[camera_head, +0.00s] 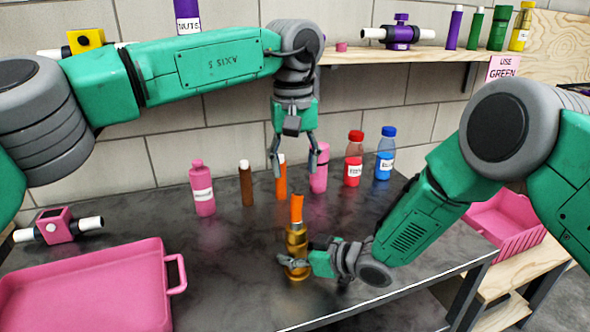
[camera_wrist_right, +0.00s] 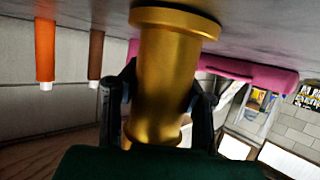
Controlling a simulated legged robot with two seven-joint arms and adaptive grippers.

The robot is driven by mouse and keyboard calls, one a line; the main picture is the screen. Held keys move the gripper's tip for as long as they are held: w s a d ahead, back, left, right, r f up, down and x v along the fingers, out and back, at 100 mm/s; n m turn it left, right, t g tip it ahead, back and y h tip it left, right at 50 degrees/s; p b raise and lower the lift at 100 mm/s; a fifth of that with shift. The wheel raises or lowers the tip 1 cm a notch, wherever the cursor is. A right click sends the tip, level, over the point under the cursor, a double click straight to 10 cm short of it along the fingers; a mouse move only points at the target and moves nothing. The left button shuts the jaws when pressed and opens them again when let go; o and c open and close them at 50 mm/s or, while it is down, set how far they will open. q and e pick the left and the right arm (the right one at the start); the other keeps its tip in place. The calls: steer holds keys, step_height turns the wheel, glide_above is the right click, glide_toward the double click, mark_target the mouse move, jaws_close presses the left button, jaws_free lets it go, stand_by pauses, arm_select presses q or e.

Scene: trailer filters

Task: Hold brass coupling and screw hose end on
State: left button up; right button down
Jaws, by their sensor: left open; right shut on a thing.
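The brass coupling (camera_head: 297,243) stands upright near the table's front edge. My right gripper (camera_head: 296,262) is shut around its lower body; in the right wrist view, which looks upside down, the fingers flank the coupling (camera_wrist_right: 168,70). An orange hose end (camera_head: 297,208) stands upright on top of the coupling, slightly tilted; how deep it sits cannot be told. My left gripper (camera_head: 294,170) is open and empty, pointing down above the hose end, with a gap between them. Another orange tube (camera_head: 281,182) with a white tip stands behind, partly hidden by the left gripper; it also shows in the right wrist view (camera_wrist_right: 45,50).
A brown tube (camera_head: 246,185), pink bottles (camera_head: 203,190), a red bottle (camera_head: 354,160) and a blue bottle (camera_head: 386,155) stand along the back. A pink tray (camera_head: 85,260) lies at left, with a pink valve (camera_head: 53,227) behind it. A shelf (camera_head: 400,55) runs above.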

steer(key=c, duration=1.1)
jaws_free()
steer(key=v, duration=1.2)
